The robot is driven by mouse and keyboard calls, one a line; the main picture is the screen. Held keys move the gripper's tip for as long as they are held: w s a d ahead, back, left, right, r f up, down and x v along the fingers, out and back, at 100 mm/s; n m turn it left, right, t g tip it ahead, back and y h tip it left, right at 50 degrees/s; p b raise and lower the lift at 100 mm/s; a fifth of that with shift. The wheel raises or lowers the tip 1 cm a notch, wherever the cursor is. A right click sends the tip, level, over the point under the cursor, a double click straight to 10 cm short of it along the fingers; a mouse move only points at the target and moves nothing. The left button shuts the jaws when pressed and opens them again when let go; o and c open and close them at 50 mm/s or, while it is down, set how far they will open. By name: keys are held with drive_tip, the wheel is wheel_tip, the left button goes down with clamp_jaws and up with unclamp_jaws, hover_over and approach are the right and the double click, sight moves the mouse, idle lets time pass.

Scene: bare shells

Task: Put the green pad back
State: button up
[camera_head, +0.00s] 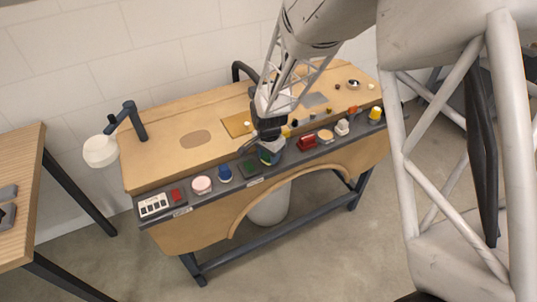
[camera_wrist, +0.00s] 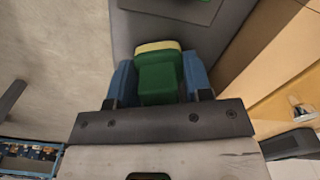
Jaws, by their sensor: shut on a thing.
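The green pad (camera_wrist: 160,80) has a pale yellow layer along its far edge in the wrist view. My gripper (camera_wrist: 160,82) is shut on it, with a blue finger on either side. In the head view, my gripper (camera_head: 268,152) is over the dark front strip of the bench, and only a little of the pad shows beneath it. A dark green square (camera_head: 249,169) lies on the strip just left of my gripper; part of it shows at the top of the wrist view (camera_wrist: 185,6). I cannot tell whether the pad touches the strip.
Left of the green square are a blue item (camera_head: 225,173), a pink round item (camera_head: 201,185) and a white panel (camera_head: 153,205). A red item (camera_head: 306,142) and several other things stand to the right. The wooden bench top (camera_head: 165,150) is mostly clear at left.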

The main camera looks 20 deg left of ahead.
drive_tip(key=shift+f, duration=0.15)
drive_tip(key=o, duration=1)
drive_tip(key=shift+c, duration=0.2)
wheel_tip(320, 180, up, 12)
drive_tip(key=shift+r, duration=0.2)
idle(0.7)
